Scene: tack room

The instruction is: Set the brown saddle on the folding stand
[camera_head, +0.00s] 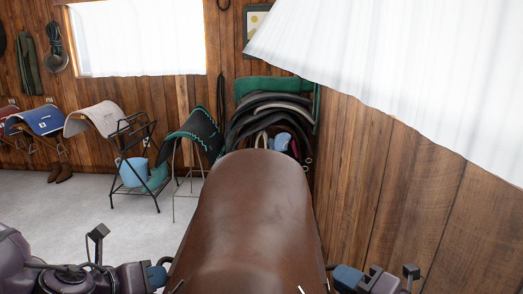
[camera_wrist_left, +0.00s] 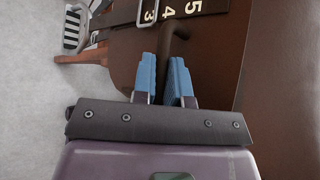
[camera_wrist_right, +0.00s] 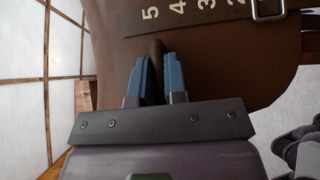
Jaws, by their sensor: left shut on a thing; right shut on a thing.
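The brown saddle (camera_head: 255,215) is right in front of me, filling the lower middle of the head view. My left gripper (camera_head: 160,274) is at its left side and my right gripper (camera_head: 338,279) at its right side. In the left wrist view the blue fingers (camera_wrist_left: 165,78) are shut on a dark brown part of the saddle (camera_wrist_left: 215,50). In the right wrist view the fingers (camera_wrist_right: 157,78) are likewise shut on a dark part below the numbered strap (camera_wrist_right: 185,12). The black folding stand (camera_head: 151,184) is at left, across the floor, its top bare.
A light blue bucket (camera_head: 132,172) is at the folding stand. Beside it, another stand bears a black pad with green trim (camera_head: 195,135). A loaded rack (camera_head: 270,105) is behind the saddle. Padded racks (camera_head: 95,118) line the left wall. A wooden wall (camera_head: 385,190) closes the right; grey floor (camera_head: 80,205) is clear at left.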

